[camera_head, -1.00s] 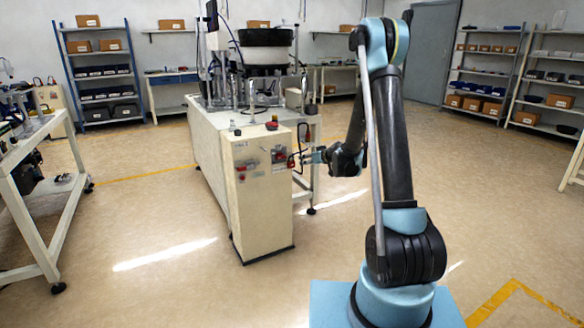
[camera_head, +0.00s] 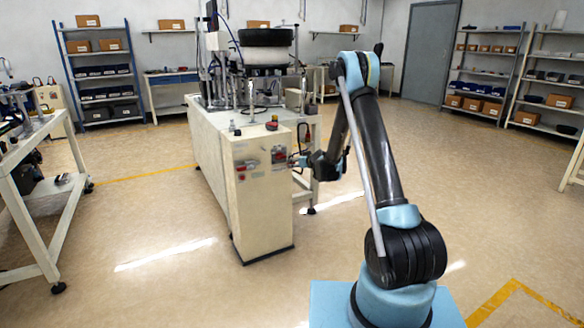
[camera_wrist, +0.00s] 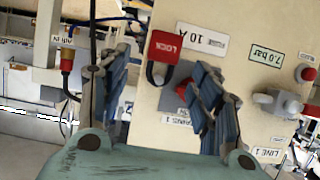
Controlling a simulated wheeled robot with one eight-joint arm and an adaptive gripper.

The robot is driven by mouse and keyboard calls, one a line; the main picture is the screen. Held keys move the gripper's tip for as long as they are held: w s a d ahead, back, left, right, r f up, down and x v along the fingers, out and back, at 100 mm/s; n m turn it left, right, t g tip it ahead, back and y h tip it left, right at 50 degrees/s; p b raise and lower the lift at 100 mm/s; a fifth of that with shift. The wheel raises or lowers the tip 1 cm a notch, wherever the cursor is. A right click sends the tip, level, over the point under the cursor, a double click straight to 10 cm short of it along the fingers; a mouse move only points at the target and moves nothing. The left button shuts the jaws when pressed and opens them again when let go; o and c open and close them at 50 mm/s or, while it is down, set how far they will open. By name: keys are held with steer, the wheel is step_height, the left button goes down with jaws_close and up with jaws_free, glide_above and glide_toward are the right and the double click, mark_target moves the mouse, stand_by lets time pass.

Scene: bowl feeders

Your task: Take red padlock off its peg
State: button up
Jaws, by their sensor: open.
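The red padlock (camera_wrist: 165,46) shows in the wrist view as a red block marked LOCK, with its dark shackle below it against the cream cabinet panel. My gripper (camera_wrist: 160,62) is open, with one blue-grey finger on each side of the padlock's lower part and shackle. The fingers look apart from the padlock, but I cannot tell how deep they reach. The peg is not clear to see. In the head view my gripper (camera_head: 302,160) is small, close to the cabinet's right side, and the padlock cannot be told apart there.
The cream cabinet (camera_head: 258,205) stands at the end of the feeder table (camera_head: 205,135). A grey plate with a red knob (camera_wrist: 185,89) sits just right of the shackle. A grey fitting (camera_wrist: 283,103) is farther right. A cable connector (camera_wrist: 67,60) hangs at the left.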

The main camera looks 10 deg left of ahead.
steer(key=shift+f+x, duration=0.1)
steer(key=shift+x, duration=1.45)
steer(key=shift+f+x, duration=0.15)
steer(key=shift+x, duration=1.45)
steer(key=shift+s, duration=0.15)
jaws_close()
steer(key=shift+r, duration=0.1)
